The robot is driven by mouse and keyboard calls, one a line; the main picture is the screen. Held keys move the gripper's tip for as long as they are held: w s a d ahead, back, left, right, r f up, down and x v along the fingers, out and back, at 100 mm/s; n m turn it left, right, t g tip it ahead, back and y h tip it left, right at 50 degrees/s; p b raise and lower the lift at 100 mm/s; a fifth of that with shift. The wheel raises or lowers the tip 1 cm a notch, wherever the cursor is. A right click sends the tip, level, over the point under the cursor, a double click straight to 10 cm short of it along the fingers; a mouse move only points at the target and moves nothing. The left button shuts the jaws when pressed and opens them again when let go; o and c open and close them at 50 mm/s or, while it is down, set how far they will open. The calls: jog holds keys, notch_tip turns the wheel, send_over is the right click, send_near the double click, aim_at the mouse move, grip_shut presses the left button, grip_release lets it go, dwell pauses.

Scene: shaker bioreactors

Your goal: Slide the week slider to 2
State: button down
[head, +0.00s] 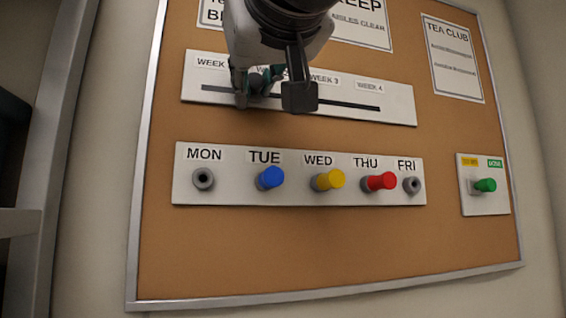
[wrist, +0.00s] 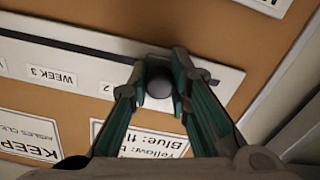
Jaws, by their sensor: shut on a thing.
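The week slider panel (head: 400,104) is a pale strip with a dark slot and labels WEEK 1 to 4. My gripper (head: 258,84) is at the left part of the slot, between the WEEK 1 label (head: 209,62) and the WEEK 3 label (head: 323,79). In the wrist view, the fingers of my gripper (wrist: 155,90) are shut on the dark round slider knob (wrist: 158,88). A label ending in 2 (wrist: 106,88) shows beside one finger, which hides the rest of it. The knob's exact alignment with that label cannot be told.
Below is a peg strip (head: 340,202) labelled MON to FRI, with blue, yellow and red pegs. A small panel with a green peg (head: 485,185) is at right. Paper notices hang above the slider, and a TEA CLUB sheet (head: 452,58) is at upper right.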

aim_at(272, 97)
jog(key=d, duration=0.1)
jog(key=w+d, duration=0.1)
jog(key=d, duration=0.1)
jog(key=shift+a, duration=0.1)
jog(key=c, duration=1.5)
grip_release()
jog(key=shift+o, duration=0.2)
jog(key=v, duration=1.2)
